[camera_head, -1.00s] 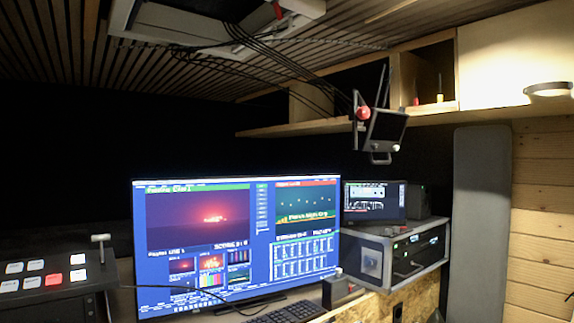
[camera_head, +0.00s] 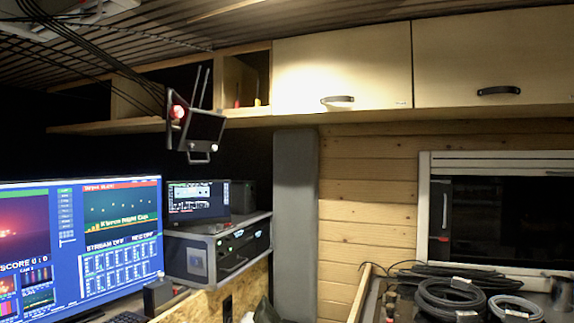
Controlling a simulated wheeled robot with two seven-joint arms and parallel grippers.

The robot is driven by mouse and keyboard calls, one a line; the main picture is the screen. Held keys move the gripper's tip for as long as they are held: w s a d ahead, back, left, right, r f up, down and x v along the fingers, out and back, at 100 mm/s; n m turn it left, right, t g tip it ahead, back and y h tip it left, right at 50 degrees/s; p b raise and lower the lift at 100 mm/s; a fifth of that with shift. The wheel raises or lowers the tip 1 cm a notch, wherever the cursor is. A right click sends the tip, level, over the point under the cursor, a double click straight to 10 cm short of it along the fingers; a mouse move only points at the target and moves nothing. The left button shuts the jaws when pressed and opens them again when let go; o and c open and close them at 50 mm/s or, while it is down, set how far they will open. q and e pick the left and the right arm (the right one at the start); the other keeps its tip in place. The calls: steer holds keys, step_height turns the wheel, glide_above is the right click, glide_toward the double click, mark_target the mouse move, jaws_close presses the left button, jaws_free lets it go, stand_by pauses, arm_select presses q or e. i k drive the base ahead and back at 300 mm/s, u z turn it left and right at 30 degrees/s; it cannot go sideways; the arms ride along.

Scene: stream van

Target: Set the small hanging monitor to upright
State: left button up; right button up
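The small hanging monitor (camera_head: 205,128) hangs from the shelf and ceiling area at the upper left of the head view. It has a dark screen in a black frame, a red round knob (camera_head: 178,111) on its left and a handle (camera_head: 199,155) at its lower edge. Its frame looks tilted. Two thin rods rise above it, and black cables run towards it from the ceiling. Neither of my grippers is in view.
A large lit monitor (camera_head: 88,240) stands at the lower left, with a small screen (camera_head: 197,200) and a rack case (camera_head: 217,250) beside it. Closed wooden cabinets (camera_head: 340,75) line the upper right. Coiled cables (camera_head: 450,298) lie on a surface at the lower right.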

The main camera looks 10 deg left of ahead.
mark_target(204, 129)
steer(key=z, duration=0.25)
steer(key=i, duration=1.4)
steer(key=u, duration=0.6)
